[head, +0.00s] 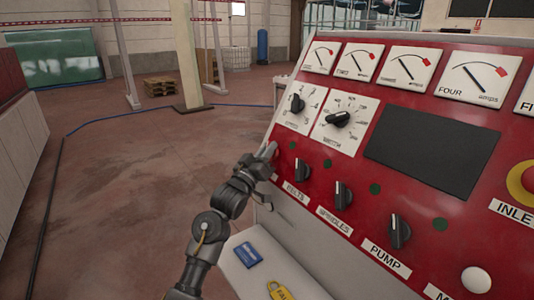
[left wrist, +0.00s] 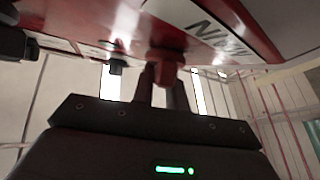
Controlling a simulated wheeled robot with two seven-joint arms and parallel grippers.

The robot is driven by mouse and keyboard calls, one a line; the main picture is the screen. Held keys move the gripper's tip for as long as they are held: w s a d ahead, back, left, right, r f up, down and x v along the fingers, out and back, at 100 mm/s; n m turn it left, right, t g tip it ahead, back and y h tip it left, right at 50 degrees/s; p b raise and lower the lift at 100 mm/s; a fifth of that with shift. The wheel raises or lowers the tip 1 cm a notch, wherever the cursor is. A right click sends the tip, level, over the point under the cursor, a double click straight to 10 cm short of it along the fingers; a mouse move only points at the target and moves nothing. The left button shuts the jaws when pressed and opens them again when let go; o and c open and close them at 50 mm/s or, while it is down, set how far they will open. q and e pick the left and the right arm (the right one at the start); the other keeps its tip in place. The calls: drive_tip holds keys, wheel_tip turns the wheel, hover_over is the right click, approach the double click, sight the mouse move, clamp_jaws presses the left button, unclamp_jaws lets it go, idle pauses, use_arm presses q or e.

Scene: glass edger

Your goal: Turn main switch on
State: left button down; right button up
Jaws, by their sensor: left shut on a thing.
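The main switch (left wrist: 166,62) is a red knob under the panel's red face in the left wrist view. A label with upside-down letters, apparently MAIN (left wrist: 212,30), is beside it. My left gripper (left wrist: 162,88) has its two dark fingers shut on this knob. In the head view my left gripper (head: 268,153) is at the left edge of the sloped red control panel (head: 345,190), and the switch is hidden there by the gripper. I cannot tell the exact angle of the knob. My right gripper is not in view.
Dark knobs for belts (head: 302,168), spindles (head: 343,194) and pump (head: 399,231) line the panel's lower part. A yellow padlock (head: 283,291) and a blue card (head: 247,255) lie below. Floor to the left is open.

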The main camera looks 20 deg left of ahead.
use_arm(q)
drive_tip(key=m+g+h+b, duration=0.2)
drive_tip(key=m+h, duration=0.1)
drive_tip(key=m, duration=0.1)
drive_tip(key=m+g+h+b, duration=0.3)
drive_tip(key=m+h, duration=0.1)
drive_tip(key=m, duration=0.1)
drive_tip(key=f+m+g+h+b, duration=0.1)
drive_tip(key=m+g+h+b, duration=0.1)
drive_tip(key=m+h+b, duration=0.1)
drive_tip(key=shift+d+m+h, duration=0.1)
drive_tip(key=shift+m+h, duration=0.4)
drive_tip(key=shift+m, duration=0.6)
drive_tip(key=shift+s+d+r+m+g+h+b, duration=0.1)
drive_tip(key=shift+m+g+h+b, duration=0.55)
drive_tip(key=shift+m+g, duration=0.7)
drive_tip(key=shift+r+m+g+h+b, duration=0.1)
drive_tip(key=shift+m+g+h+b, duration=0.25)
drive_tip(key=shift+m+g+b, duration=0.75)
drive_tip(key=shift+m+g, duration=0.35)
drive_tip(key=shift+m, duration=0.1)
drive_tip(key=c, duration=1.4)
unclamp_jaws()
drive_tip(key=shift+r, duration=0.1)
drive_tip(key=shift+c, duration=0.2)
drive_tip(key=shift+o, duration=0.2)
drive_tip(key=shift+p, duration=0.3)
